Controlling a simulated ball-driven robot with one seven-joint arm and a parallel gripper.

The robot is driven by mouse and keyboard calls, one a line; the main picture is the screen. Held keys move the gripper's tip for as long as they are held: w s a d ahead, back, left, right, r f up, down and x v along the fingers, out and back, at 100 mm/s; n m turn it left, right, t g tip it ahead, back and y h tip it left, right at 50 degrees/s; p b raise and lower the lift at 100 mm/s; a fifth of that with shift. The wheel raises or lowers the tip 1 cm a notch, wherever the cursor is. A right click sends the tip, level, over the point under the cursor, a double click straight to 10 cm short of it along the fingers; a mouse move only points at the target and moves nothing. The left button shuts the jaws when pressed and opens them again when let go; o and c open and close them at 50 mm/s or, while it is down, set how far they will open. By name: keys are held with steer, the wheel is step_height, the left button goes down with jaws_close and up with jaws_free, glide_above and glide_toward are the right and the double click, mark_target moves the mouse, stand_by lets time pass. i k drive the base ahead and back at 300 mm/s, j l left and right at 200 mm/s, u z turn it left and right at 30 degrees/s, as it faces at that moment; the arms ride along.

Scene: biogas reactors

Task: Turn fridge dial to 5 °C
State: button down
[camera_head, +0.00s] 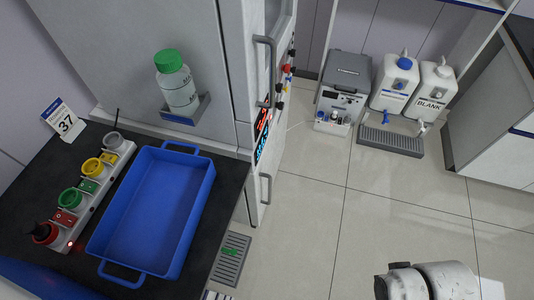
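A tall grey cabinet (160,40), which looks like the fridge, stands at the upper left centre. Its front is seen at a steep angle, with grey handles (265,188). A black display panel (262,130) on the front shows red and cyan digits, too slanted to read. Small red, blue and dark knobs or fittings (287,70) stick out farther along the front. I cannot tell whether one of them is the fridge dial, nor its setting. A white rounded link of my arm (425,283) shows at the bottom right. My gripper is not in view.
A green-capped bottle (177,85) sits on a cabinet bracket. White containers (395,82) stand at the back. Tiled floor (370,220) is clear.

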mark_target(279, 105)
steer(key=k+l+u, duration=0.35)
steer(key=i+l+z, duration=0.15)
steer(key=i+l, duration=0.75)
steer(key=i+l+z, duration=0.1)
steer(key=i+l, duration=0.75)
steer(key=i, duration=0.1)
